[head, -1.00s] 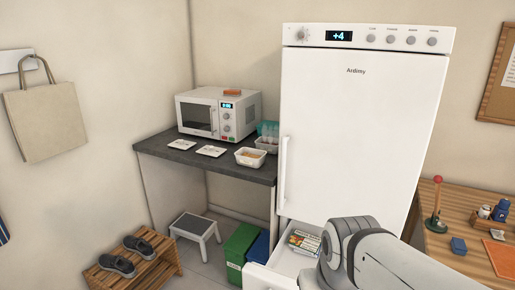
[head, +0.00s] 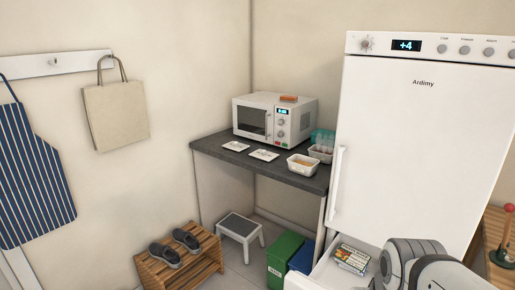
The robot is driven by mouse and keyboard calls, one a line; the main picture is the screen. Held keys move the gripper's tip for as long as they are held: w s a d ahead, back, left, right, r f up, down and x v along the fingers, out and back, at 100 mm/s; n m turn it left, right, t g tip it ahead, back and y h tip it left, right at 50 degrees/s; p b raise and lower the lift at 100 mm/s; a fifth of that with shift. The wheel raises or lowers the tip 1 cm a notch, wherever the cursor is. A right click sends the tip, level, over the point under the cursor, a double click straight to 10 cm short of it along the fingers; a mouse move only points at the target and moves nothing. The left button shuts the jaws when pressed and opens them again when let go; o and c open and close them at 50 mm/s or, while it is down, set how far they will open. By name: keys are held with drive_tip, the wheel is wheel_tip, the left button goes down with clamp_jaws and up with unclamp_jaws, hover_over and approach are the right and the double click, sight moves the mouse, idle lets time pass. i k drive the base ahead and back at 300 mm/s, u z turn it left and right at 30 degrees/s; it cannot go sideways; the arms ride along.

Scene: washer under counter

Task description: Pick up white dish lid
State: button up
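Two flat white square pieces lie on the dark counter in front of the microwave: the left one (head: 236,146) and the right one (head: 264,155). They look like lids, but they are too small to tell whether either is the white dish lid. A white open dish (head: 303,170) with orange-brown contents stands to their right, near the counter's front edge. My arm shows at the bottom right, in front of the fridge's open lower drawer. My gripper is out of view.
The dark counter (head: 212,144) holds a white microwave (head: 270,119), and another container (head: 320,155) beside a teal item. A fridge (head: 420,130) stands right, its lower drawer (head: 322,272) open. A step stool (head: 240,229), green bin (head: 284,258) and shoe rack (head: 180,268) occupy the floor.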

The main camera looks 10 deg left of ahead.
sight(236, 146)
drive_tip(key=u, duration=0.3)
drive_tip(key=i, duration=0.65)
drive_tip(key=u, duration=0.85)
drive_tip(key=i, duration=2.45)
drive_tip(key=z, duration=0.25)
drive_tip(key=k, duration=0.65)
drive_tip(key=z, duration=0.35)
drive_tip(key=i, duration=0.65)
drive_tip(key=u, duration=0.15)
